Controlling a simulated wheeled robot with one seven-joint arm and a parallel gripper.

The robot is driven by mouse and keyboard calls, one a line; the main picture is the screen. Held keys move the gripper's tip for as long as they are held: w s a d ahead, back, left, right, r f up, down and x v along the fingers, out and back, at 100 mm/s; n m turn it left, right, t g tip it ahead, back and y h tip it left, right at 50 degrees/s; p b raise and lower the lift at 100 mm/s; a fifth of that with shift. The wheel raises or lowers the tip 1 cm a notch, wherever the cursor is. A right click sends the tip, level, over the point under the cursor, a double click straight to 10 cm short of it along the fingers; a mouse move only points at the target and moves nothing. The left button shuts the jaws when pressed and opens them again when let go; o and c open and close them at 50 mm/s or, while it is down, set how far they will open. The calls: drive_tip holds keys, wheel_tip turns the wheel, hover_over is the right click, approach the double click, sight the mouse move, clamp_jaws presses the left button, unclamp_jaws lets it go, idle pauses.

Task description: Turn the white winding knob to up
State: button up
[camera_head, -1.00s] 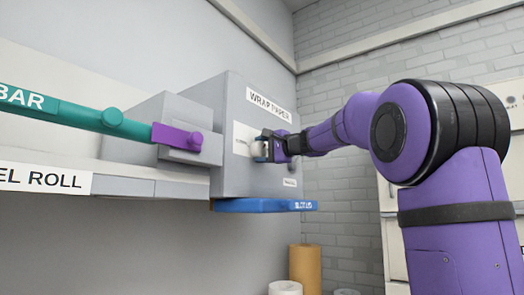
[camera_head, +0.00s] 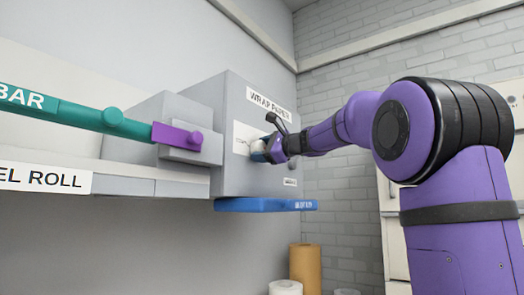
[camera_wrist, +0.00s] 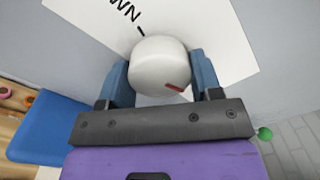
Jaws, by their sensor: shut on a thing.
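The white winding knob (camera_wrist: 158,62) is on the front of the grey box labelled "WRAP PAPER" (camera_head: 237,170). In the wrist view it is a round white knob with a red mark on its lower right side. My gripper (camera_wrist: 162,80) has one blue finger on each side of the knob and is shut on it. In the head view my gripper (camera_head: 264,150) is rolled at the box front and covers most of the knob. A white label plate (camera_wrist: 85,22) lies behind the knob, with letters ending in "WN" and a short black line visible.
A blue ledge (camera_head: 262,204) projects under the box. A teal bar (camera_head: 70,115) with a purple end (camera_head: 178,138) runs along the left. Paper rolls (camera_head: 305,268) stand below. A brick wall is behind.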

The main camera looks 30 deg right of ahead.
idle(0.4)
drive_tip(key=o, duration=0.9)
drive_tip(key=v, duration=1.1)
